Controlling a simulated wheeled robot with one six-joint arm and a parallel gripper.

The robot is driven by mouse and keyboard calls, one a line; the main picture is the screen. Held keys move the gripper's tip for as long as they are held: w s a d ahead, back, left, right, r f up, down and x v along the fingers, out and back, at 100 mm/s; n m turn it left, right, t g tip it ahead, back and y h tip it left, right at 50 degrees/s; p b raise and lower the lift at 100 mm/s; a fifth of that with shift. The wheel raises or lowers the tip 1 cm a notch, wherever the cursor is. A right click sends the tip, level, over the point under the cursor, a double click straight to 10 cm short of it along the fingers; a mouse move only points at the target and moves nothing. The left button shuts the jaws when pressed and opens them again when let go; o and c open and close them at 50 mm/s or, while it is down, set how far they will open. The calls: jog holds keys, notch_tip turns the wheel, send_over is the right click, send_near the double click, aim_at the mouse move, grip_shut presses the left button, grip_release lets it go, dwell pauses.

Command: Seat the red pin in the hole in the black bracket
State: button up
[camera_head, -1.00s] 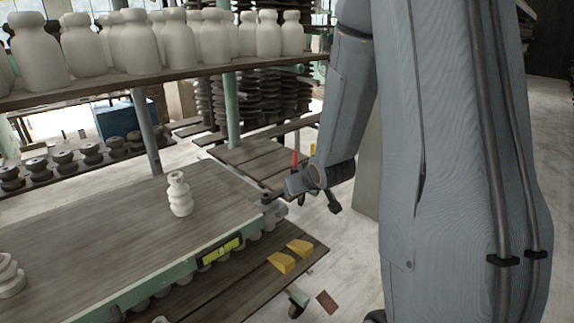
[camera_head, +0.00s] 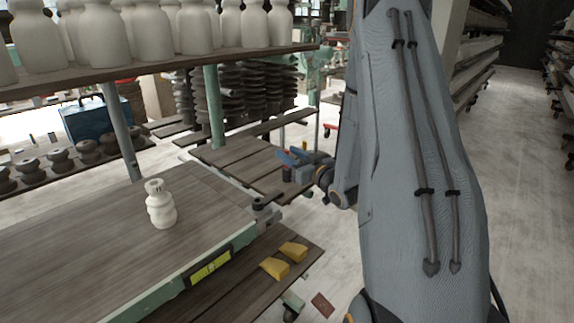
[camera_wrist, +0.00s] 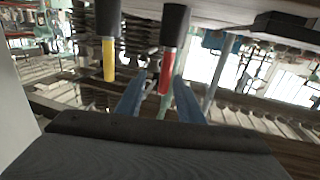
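The red pin (camera_wrist: 167,71) shows in the wrist view with a black cylindrical end, between the two blue fingers of my gripper (camera_wrist: 158,92). It looks closer to the right finger, and I cannot tell whether it touches. My gripper (camera_head: 291,156) is open beyond the bench's right corner in the head view. A dark cylinder (camera_head: 287,174) hangs or stands just below the fingers there; the red part is hidden. A small black fitting at the bench corner (camera_head: 261,204) appears to be the black bracket; its hole cannot be made out.
A yellow pin (camera_wrist: 109,60) with a black end is beside the red one. A white clay piece (camera_head: 160,204) stands on the wooden bench (camera_head: 90,240). Yellow wedges (camera_head: 285,260) lie on the lower shelf. White bottles (camera_head: 195,28) fill the shelf above.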

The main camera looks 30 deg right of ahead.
jog(key=w, duration=0.2)
jog(key=w+a+p, duration=0.1)
jog(key=w, duration=0.1)
jog(key=shift+w+r+p, duration=0.1)
jog(key=shift+w+p, duration=0.15)
jog(key=shift+p, duration=0.05)
grip_shut()
